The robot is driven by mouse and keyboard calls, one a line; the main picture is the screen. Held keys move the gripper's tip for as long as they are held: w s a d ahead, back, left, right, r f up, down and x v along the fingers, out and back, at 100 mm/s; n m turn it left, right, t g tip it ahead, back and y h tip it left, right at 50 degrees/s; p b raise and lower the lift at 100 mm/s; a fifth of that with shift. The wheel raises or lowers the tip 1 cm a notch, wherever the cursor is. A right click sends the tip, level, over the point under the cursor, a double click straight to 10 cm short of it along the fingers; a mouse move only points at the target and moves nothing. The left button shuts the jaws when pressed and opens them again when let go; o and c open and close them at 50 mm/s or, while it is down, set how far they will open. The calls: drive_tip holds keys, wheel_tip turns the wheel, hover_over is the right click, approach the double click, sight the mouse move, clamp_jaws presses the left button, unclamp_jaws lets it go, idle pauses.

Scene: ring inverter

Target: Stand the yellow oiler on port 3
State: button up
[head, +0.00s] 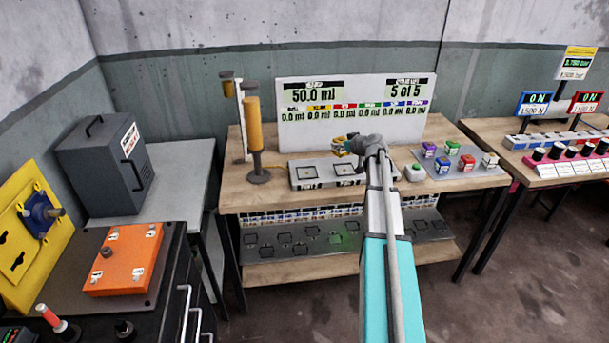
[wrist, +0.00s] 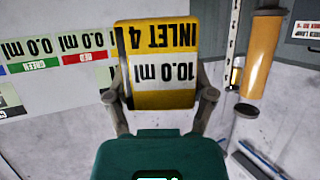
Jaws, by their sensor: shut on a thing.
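The yellow oiler (head: 338,147) is a small yellow and white block, held above the upper port plate on the table. In the wrist view the oiler (wrist: 163,70) shows upside-down labels reading "INLET 4" and "10.0 ml". My gripper (head: 347,146) is shut on it, one finger on each side; the gripper (wrist: 165,98) fills the lower middle of the wrist view. The grey upper plate (head: 318,184) has square pads, partly hidden by my arm. On the lower shelf are several square ports (head: 300,249), one glowing green (head: 345,239). I cannot read which is port 3.
Blue, red, green, purple and white blocks stand on a tray (head: 462,176) at the right. A yellow cylinder on a stand (head: 255,125) rises at the left. A display board (head: 350,138) stands behind.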

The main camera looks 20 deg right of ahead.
drive_tip(key=shift+w, duration=0.1)
idle(0.3)
drive_tip(key=w+a+f+b, duration=0.8)
drive_tip(key=w, duration=0.1)
drive_tip(key=shift+w+f+b, duration=0.1)
drive_tip(key=shift+f+b, duration=0.15)
drive_tip(key=shift+b, duration=0.05)
drive_tip(key=shift+w+a+f, duration=0.25)
drive_tip(key=shift+a, duration=0.05)
drive_tip(key=shift+w+a+f+b, duration=0.2)
drive_tip(key=shift+f+b, duration=0.15)
drive_tip(key=shift+b, duration=0.15)
drive_tip(key=shift+w+a+f+b, duration=0.1)
drive_tip(key=shift+w+f+b, duration=0.1)
drive_tip(key=shift+f+b, duration=0.2)
drive_tip(key=shift+s+f+b, duration=0.1)
drive_tip(key=shift+f+b, duration=1.2)
drive_tip(key=shift+b, duration=0.05)
